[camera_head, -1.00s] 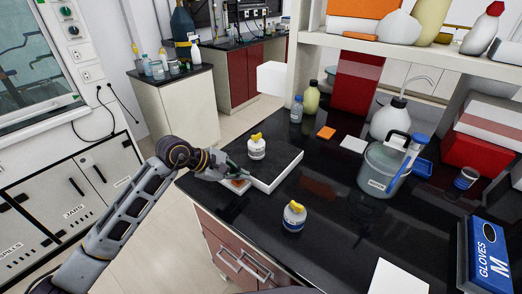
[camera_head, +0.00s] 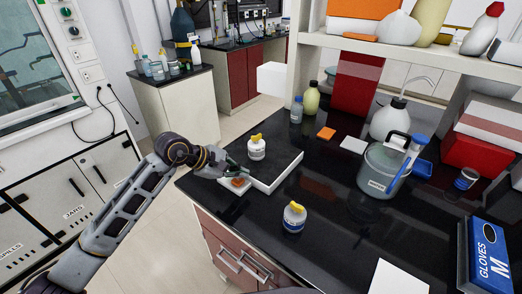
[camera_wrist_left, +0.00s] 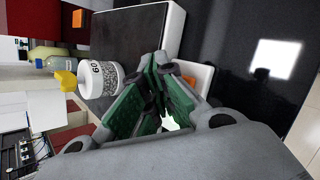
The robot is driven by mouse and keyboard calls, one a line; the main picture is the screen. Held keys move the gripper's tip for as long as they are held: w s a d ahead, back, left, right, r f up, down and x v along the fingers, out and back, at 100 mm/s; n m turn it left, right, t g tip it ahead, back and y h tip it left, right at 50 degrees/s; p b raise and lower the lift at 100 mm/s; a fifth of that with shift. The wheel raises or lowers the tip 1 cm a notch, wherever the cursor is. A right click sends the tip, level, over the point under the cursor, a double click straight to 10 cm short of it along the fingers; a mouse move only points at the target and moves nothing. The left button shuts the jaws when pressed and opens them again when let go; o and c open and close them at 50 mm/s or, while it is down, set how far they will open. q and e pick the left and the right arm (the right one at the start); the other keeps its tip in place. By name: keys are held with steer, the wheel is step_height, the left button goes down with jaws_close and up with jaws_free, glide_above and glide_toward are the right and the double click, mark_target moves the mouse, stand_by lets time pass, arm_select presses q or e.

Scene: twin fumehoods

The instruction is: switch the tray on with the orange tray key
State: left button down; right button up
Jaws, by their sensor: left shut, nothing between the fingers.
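The tray (camera_head: 277,178) is a dark slab with a white rim on the black bench. Its small white control panel (camera_head: 228,187) sits at the left front corner and carries the orange tray key (camera_head: 237,182). In the left wrist view the orange key (camera_wrist_left: 191,80) shows in part beside the fingers. My left gripper (camera_head: 248,183) is shut and empty, with its green-padded fingers just above and beside the key; I cannot tell whether they touch it. The fingers also fill the middle of the left wrist view (camera_wrist_left: 160,68). My right gripper is not in view.
A yellow-capped white bottle (camera_head: 256,149) stands on the tray. Another yellow-capped bottle (camera_head: 294,217) stands on the bench in front. A grey bucket (camera_head: 380,172), an orange pad (camera_head: 326,133) and a glove box (camera_head: 485,258) lie to the right. The front-middle bench is mostly clear.

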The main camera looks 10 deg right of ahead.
mark_target(239, 181)
arm_select(q)
steer(key=shift+r, duration=0.15)
steer(key=shift+r+p, duration=1.2)
steer(key=shift+r, duration=1.65)
